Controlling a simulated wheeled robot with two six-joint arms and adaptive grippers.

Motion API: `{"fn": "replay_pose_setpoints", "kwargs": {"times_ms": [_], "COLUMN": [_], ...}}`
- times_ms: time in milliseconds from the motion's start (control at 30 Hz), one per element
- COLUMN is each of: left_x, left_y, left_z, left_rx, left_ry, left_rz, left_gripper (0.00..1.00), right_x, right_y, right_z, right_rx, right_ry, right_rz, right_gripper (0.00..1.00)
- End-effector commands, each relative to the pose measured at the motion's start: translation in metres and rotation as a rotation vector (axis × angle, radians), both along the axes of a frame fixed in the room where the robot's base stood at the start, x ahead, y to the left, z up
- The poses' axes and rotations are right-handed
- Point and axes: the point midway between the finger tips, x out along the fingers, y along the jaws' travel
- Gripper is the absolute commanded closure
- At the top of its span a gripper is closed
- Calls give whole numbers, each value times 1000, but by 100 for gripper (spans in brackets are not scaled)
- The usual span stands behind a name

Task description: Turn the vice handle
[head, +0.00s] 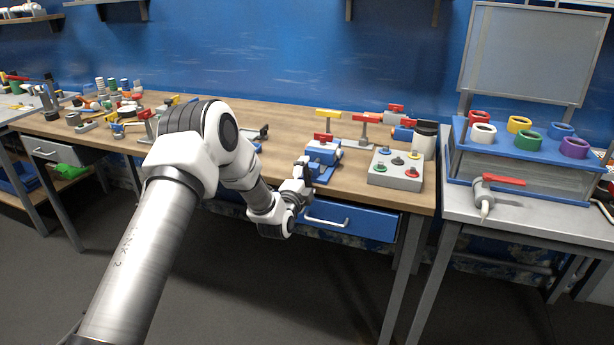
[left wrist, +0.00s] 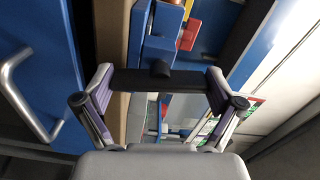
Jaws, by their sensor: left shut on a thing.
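The blue vice (head: 323,153) stands at the front edge of the wooden bench, with a red part on top. In the left wrist view the blue vice body (left wrist: 160,42) runs away from me at the top. Its black handle bar (left wrist: 165,79) lies crosswise in front of the body. My left gripper (left wrist: 162,82) has a finger at each end of this bar and is shut on it. In the head view my left gripper (head: 301,184) is at the front of the vice; the handle itself is mostly hidden there. My right gripper is not in view.
A blue drawer (head: 350,219) with a silver handle is just below the vice. A grey button box (head: 396,169) and a dark-lidded white container (head: 425,140) stand right of it. Several tools (head: 120,108) lie at the bench's left. Open floor lies in front.

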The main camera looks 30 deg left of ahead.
Motion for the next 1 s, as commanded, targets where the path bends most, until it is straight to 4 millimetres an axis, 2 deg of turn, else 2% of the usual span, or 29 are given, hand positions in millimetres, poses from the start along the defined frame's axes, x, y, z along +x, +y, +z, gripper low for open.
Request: {"fn": "replay_pose_setpoints", "kwargs": {"times_ms": [200, 233, 267, 567, 667, 767, 1000], "left_x": [0, 0, 0, -1, -6, -22, -82], "left_y": [-1, -1, -1, 0, -1, -5, -20], "left_z": [-2, -2, -2, -1, -1, -1, -2], "left_rx": [-2, -2, -2, -2, -2, -6, -6], "left_ry": [4, 4, 4, 1, 1, 2, 4], "left_rz": [-1, -1, -1, 0, 0, -1, 0], "left_gripper": [41, 3, 0, 0, 0, 0, 0], "right_x": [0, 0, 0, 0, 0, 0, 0], "right_y": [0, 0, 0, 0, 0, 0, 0], "right_z": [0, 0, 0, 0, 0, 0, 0], "right_rx": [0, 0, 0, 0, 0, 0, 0], "right_ry": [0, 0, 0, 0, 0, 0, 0], "right_rz": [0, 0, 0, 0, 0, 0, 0], "right_gripper": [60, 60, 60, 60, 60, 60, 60]}}
